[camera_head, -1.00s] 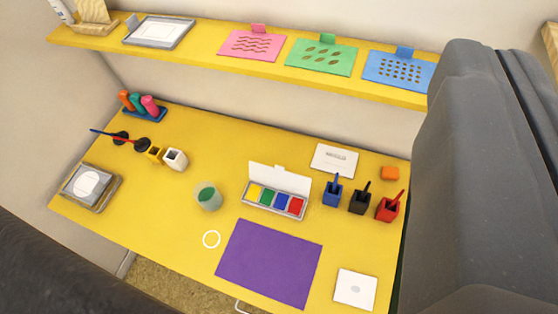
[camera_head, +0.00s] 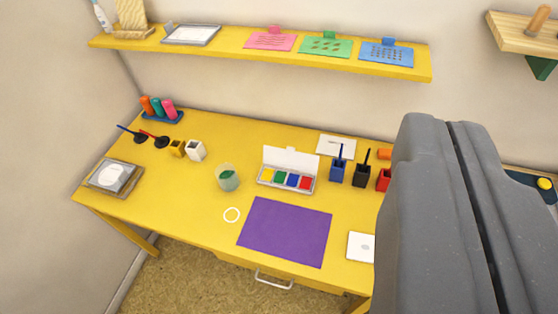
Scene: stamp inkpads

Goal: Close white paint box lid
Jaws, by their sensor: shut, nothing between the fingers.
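The white paint box (camera_head: 287,179) sits on the yellow table with its lid (camera_head: 291,158) open, standing up along the back edge. Several paint pads, yellow, green, blue and red, show in its tray. My gripper (camera_head: 447,120) is the large grey shape at the right of the view, shut and empty. It is close to the camera and appears to the right of the box, well apart from it. It hides the right end of the table and part of the red pot.
A purple sheet (camera_head: 286,231) lies in front of the box, and a cup of green liquid (camera_head: 227,178) stands left of it. Blue (camera_head: 338,171) and black (camera_head: 362,174) pots stand to its right. A yellow shelf (camera_head: 240,51) runs above the table.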

